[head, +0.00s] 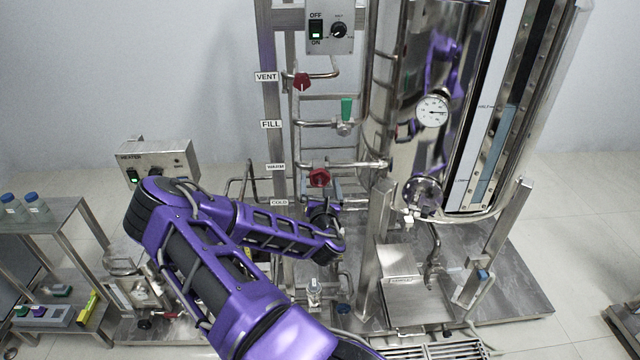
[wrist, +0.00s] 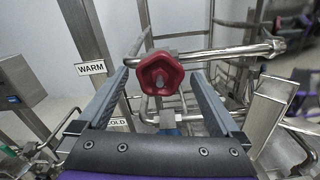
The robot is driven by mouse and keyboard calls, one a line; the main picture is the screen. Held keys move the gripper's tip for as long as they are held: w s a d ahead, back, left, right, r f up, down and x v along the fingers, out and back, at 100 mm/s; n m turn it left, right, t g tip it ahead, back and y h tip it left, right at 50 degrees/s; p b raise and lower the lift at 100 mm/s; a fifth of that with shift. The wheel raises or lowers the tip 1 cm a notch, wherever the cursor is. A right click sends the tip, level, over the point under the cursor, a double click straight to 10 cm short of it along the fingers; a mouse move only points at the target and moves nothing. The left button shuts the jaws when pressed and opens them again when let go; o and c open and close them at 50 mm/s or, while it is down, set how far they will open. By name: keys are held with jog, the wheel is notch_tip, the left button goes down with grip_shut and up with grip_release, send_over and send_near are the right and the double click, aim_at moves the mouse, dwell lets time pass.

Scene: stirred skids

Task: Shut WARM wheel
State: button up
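The WARM wheel is a red lobed handwheel (head: 319,177) on a horizontal steel pipe in the head view. In the wrist view the red wheel (wrist: 158,74) faces me, right of the WARM label (wrist: 91,68). My gripper (wrist: 160,80) is open, one finger on each side of the wheel in the picture. No contact shows, and I cannot tell if the fingertips reach its depth. In the head view my gripper (head: 323,212) is just below the wheel, small and partly hidden by my purple arm.
Above are the red VENT wheel (head: 302,81) and the green FILL handle (head: 347,110). The COLD label (head: 279,202) sits below. A steel tank (head: 400,150) with a gauge (head: 432,111) stands right. Pipes and frame posts crowd the gripper. A heater box (head: 155,160) stands left.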

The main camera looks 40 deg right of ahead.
jog(key=c, duration=1.3)
